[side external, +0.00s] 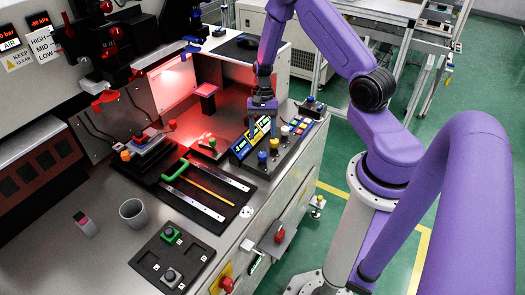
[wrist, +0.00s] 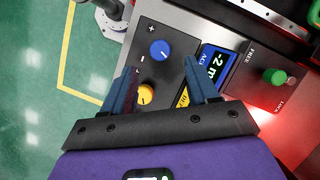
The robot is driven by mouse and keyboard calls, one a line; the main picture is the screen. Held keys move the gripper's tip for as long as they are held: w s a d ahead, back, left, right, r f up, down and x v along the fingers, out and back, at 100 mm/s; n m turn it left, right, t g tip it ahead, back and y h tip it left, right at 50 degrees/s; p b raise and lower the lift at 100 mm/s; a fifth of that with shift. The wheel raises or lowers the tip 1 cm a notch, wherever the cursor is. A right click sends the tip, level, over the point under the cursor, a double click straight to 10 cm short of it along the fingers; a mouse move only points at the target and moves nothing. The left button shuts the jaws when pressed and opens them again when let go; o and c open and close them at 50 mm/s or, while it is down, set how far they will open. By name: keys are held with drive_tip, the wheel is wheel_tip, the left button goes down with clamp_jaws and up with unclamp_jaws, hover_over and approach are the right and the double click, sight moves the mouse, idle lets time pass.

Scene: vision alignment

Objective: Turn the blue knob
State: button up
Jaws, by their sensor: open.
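The blue knob (wrist: 160,50) sits on a grey control panel in the wrist view, with plus and minus marks beside it. It also shows on the panel in the side view (side external: 274,143), small and close to my gripper. My gripper (wrist: 159,67) is open and empty. Its two blue fingers lie either side of the knob's line, with the knob just past the fingertips in the picture. In the side view my gripper (side external: 262,125) points down at the panel. I cannot tell the exact height of the fingertips above it.
A yellow knob (wrist: 146,95) lies between the fingers in the wrist view. A display (wrist: 213,65) stands by the right finger, and a green knob (wrist: 274,76) is farther right. A black tray (side external: 210,190) and a grey cup (side external: 133,213) are on the bench.

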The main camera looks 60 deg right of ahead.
sight(262, 154)
drive_tip(key=x, duration=0.7)
drive_tip(key=shift+f, duration=0.1)
drive_tip(key=c, duration=1)
drive_tip(key=shift+c, duration=0.2)
